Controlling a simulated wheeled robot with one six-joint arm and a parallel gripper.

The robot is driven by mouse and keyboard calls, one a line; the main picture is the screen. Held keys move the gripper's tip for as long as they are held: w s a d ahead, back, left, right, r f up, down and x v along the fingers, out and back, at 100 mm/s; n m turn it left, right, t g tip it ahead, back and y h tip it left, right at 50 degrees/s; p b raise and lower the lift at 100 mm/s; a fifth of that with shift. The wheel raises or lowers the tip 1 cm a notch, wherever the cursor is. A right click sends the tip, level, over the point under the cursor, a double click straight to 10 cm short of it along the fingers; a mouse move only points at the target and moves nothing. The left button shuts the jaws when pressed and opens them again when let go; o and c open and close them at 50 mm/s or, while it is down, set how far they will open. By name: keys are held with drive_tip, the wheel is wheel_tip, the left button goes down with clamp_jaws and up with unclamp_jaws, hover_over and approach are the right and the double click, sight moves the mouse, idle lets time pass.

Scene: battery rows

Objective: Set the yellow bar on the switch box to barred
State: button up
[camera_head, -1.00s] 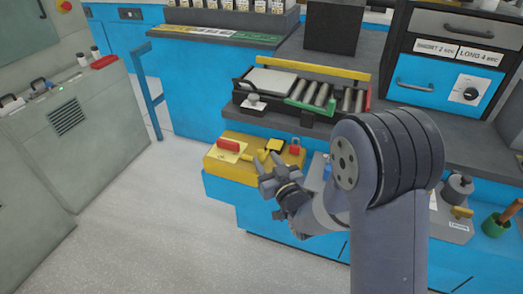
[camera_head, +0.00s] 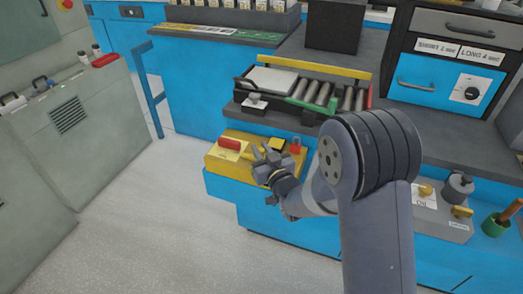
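The switch box (camera_head: 222,165) is a low yellow box on the ledge of the blue bench, left of my arm. It carries a red handle (camera_head: 229,143) over a pale label, a raised yellow block (camera_head: 277,144) and a small red padlock-like piece (camera_head: 295,146). The yellow bar (camera_head: 248,156) shows only as a short stub beside the fingers; the rest is hidden behind my gripper. My gripper (camera_head: 262,152) is over the middle of the box, its fingertips apart at the bar's end. Whether they touch the bar I cannot tell.
A roller tray with a yellow rail (camera_head: 318,66) stands on the bench behind the box. A grey box with yellow knobs (camera_head: 447,226) sits right of my arm. Grey cabinets (camera_head: 90,140) stand at the left. The floor (camera_head: 150,230) between is clear.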

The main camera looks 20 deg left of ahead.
clamp_jaws()
drive_tip(key=shift+a, duration=0.1)
drive_tip(key=shift+a+f+b, duration=0.1)
drive_tip(key=shift+a+b, duration=0.65)
drive_tip(key=shift+b, duration=0.1)
drive_tip(key=shift+a+b, duration=0.35)
drive_tip(key=shift+a, duration=0.2)
drive_tip(key=shift+w, duration=0.1)
drive_tip(key=o, duration=0.5)
unclamp_jaws()
drive_tip(key=shift+o, duration=0.2)
